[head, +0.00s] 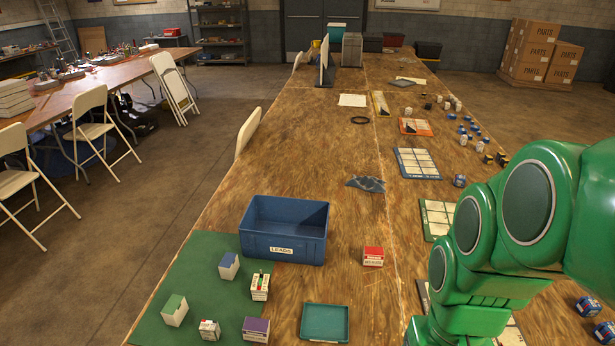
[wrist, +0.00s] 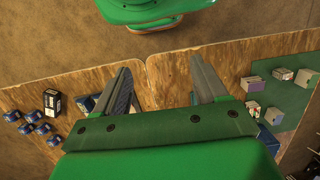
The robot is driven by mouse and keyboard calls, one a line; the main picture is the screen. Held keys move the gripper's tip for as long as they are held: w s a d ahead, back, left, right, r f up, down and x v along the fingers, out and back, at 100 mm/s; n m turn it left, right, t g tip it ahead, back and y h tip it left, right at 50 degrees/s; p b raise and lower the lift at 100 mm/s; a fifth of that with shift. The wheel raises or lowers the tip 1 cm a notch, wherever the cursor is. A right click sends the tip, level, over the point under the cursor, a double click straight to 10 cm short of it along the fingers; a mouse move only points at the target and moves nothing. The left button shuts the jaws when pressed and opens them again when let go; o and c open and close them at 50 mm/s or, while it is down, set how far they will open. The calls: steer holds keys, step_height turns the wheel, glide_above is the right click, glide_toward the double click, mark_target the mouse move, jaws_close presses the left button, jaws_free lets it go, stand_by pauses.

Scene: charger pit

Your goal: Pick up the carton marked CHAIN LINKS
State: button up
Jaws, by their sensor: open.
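Several small cartons stand on and by a green mat (head: 205,262) at the near left in the head view: blue-topped (head: 229,265), green-topped (head: 174,310), purple-topped (head: 256,329) and two white printed ones (head: 260,287) (head: 209,330). A red and white carton (head: 373,256) stands apart on the wood. I cannot read CHAIN LINKS on any of them. My gripper (wrist: 160,66) is open and empty in the wrist view, apart from the cartons. A purple-faced carton (wrist: 252,84) shows right of its fingers there. The gripper is outside the head view.
A blue bin marked LEADS (head: 284,247) stands behind the cartons. A shallow green tray (head: 325,323) lies to their right. Gridded boards (head: 416,163) and several small blue and white items line the table's right side. Bare wood lies around the red carton.

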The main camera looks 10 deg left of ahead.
steer(key=w+a+f+m+g+y, duration=0.1)
steer(key=w+a+f+y, duration=0.25)
steer(key=a, duration=0.35)
steer(key=w+a+f+m+g+y, duration=0.1)
steer(key=w+a+f+y, duration=0.1)
steer(key=w+a, duration=0.35)
steer(key=m+t+y, duration=0.2)
steer(key=m+y, duration=0.5)
steer(key=m, duration=0.3)
glide_above(265, 326)
steer(key=s+d, duration=0.3)
steer(key=d, duration=0.2)
step_height(265, 326, down, 12)
steer(key=w+f+m, duration=0.1)
steer(key=f+m, duration=0.1)
steer(key=f, duration=0.1)
steer(key=w+f+m+t, duration=0.1)
steer(key=f, duration=0.2)
steer(key=w+f+m+t, duration=0.1)
steer(key=f+m, duration=0.1)
steer(key=f, duration=0.2)
steer(key=shift+w+a+m, duration=0.15)
steer(key=shift+w+m, duration=0.15)
steer(key=shift+s+r+x, duration=0.1)
steer(key=shift+r+x, duration=0.05)
steer(key=shift+x, duration=1.8)
steer(key=shift+s+r+x, duration=0.15)
steer(key=shift+x, duration=1.75)
steer(key=shift+a, duration=0.1)
